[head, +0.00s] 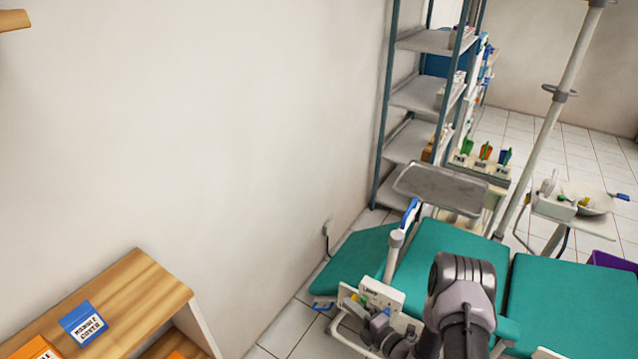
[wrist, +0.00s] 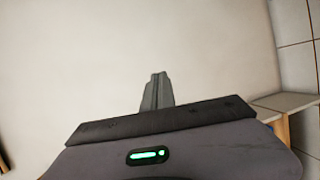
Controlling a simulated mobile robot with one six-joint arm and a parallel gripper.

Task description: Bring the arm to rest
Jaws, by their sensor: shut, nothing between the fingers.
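My gripper (wrist: 157,92) shows in the wrist view with its grey fingers together and nothing between them. It faces a bare pale wall (wrist: 110,60) and touches nothing that I can see. In the head view my arm rises at the lower right, bent, in front of the green dental chair (head: 445,255). The fingers cannot be made out clearly there.
A wooden shelf unit (head: 125,290) with a blue box (head: 84,323) stands at the lower left. A metal tray (head: 440,187), a tall rack (head: 415,95) and a pole (head: 560,95) stand behind the chair. Floor shows between shelf and chair.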

